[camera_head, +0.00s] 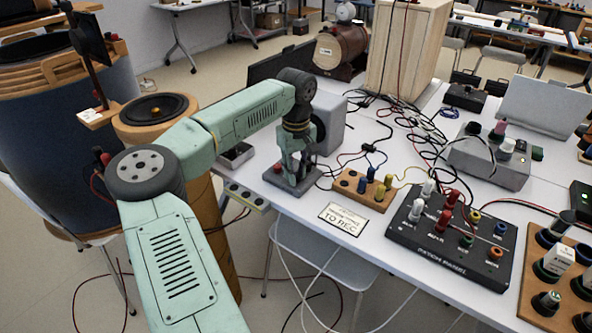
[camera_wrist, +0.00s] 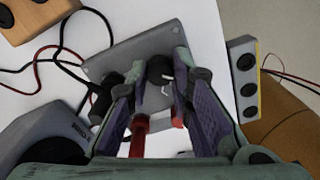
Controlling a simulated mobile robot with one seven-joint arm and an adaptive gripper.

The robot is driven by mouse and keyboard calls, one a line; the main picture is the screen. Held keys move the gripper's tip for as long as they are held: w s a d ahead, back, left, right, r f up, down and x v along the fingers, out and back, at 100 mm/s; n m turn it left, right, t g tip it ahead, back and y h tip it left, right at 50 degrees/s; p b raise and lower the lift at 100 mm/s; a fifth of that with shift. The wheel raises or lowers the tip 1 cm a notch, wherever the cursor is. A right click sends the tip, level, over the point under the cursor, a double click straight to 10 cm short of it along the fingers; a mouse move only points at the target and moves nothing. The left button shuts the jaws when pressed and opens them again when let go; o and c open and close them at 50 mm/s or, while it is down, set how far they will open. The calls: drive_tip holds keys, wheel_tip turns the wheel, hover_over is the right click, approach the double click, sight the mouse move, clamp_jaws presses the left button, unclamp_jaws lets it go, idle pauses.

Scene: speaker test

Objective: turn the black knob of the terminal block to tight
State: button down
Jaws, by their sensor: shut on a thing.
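The terminal block is a grey plate (camera_head: 303,184) near the table's front left edge, and it also shows in the wrist view (camera_wrist: 118,48). Its black knob (camera_wrist: 159,69), with a small white mark, sits between my fingertips in the wrist view. My gripper (camera_head: 295,170) points down over the block and is shut on the knob, with a fingertip on either side (camera_wrist: 160,75). In the head view my fingers hide the knob.
A grey speaker box (camera_head: 328,122) stands close behind the block. A grey strip with round sockets (camera_head: 246,196) lies at the table edge, left. A wooden block with blue and yellow posts (camera_head: 350,186) and a sign (camera_head: 343,219) are to the right. Loose cables run behind.

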drive_tip(key=m, duration=0.5)
drive_tip(key=shift+r+m, duration=0.1)
drive_tip(key=shift+m, duration=0.2)
drive_tip(key=m, duration=0.4)
drive_tip(key=shift+m+p, duration=0.3)
drive_tip(key=shift+p, duration=0.1)
drive_tip(key=c, duration=1.7)
unclamp_jaws()
wheel_tip(320, 180, up, 12)
